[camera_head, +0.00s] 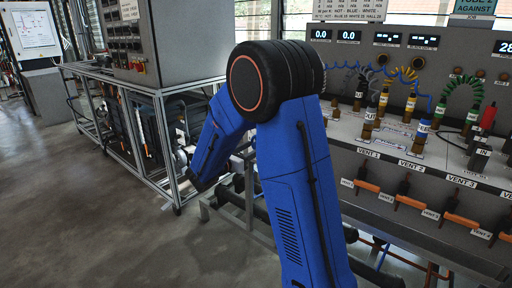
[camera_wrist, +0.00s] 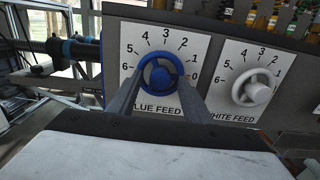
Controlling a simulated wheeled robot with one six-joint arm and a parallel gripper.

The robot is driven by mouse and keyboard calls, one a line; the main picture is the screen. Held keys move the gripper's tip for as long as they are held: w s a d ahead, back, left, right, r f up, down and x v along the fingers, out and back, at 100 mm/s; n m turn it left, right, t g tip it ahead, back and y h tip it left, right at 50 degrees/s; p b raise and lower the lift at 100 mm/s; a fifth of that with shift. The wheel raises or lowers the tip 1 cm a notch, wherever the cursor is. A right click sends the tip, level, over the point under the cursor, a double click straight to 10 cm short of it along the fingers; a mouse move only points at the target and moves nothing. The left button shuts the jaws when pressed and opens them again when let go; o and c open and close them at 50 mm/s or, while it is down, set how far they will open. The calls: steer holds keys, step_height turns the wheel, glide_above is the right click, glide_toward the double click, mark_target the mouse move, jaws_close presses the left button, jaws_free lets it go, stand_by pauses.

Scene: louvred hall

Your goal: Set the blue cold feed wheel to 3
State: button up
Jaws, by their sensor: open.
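The blue feed wheel (camera_wrist: 161,73) shows in the wrist view on a white plate (camera_wrist: 121,38) numbered 0 to 6. The 3 is near the top of the scale and the 0 at the right. The label below is partly hidden and reads "LUE FEED". I cannot make out a pointer or which number the wheel is set to. My gripper (camera_wrist: 160,82) is open, with one grey finger at each lower side of the wheel. I cannot tell whether the fingers touch it. In the head view my blue arm covers the middle, and the gripper and wheel do not show.
A white feed wheel (camera_wrist: 253,88) on a similar plate is close at the right. In the head view, the vent bench (camera_head: 386,140) has orange-handled valves (camera_head: 411,202) and coiled hoses. A metal-framed rack (camera_head: 140,85) stands left. Floor (camera_head: 70,200) is clear at the left front.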

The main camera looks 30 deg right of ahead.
steer(key=shift+w+d+r, duration=0.15)
steer(key=shift+w+d, duration=0.05)
steer(key=shift+d, duration=0.3)
